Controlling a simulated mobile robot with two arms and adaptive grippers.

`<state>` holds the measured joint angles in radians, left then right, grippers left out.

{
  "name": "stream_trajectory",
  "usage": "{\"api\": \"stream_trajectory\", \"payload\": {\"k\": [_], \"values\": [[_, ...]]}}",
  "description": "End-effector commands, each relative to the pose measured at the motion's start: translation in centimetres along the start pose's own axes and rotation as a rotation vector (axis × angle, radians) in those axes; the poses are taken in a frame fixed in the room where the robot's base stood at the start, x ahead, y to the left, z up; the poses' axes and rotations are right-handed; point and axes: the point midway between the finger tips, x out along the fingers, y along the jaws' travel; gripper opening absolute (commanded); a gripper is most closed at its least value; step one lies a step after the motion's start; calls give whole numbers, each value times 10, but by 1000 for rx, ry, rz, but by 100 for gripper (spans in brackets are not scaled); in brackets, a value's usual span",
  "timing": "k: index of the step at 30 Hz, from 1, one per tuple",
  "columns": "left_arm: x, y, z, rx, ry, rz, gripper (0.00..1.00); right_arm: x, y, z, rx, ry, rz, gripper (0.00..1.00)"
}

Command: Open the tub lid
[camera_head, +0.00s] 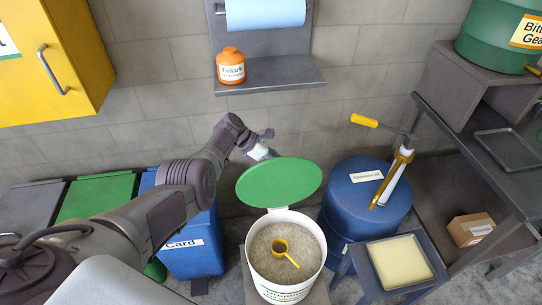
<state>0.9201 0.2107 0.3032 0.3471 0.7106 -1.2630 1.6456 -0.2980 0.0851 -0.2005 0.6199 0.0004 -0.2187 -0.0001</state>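The white tub (252,283) stands low in the middle, with its green lid (280,183) tilted up at the back of the rim. The lid looks joined to the tub by a white strip. The tub holds a grainy beige material with a yellow scoop (284,252) lying on it. My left gripper (267,145) is just behind and above the lid's upper left edge. Its fingers are small and partly hidden, so I cannot tell whether they are open or touch the lid. My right gripper is not in view.
A blue drum (347,213) with a yellow-handled pump stands right of the tub. A small stand with a pale-filled tray (399,262) is in front of it. Blue and green bins (98,197) stand left. A shelf (268,74) with an orange bottle (231,66) hangs above.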

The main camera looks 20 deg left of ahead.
Motion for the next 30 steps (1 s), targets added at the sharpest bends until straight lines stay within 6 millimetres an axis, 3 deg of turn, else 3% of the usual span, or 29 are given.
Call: {"api": "stream_trajectory", "payload": {"k": [8, 21, 30], "values": [[-24, 1, -1, 1, 0, 3, 23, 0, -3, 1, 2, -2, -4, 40], [-105, 0, -1, 0, 3, 0, 23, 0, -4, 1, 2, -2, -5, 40], [-118, 0, -2, -2, 3, -1, 23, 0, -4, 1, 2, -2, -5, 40]]}}
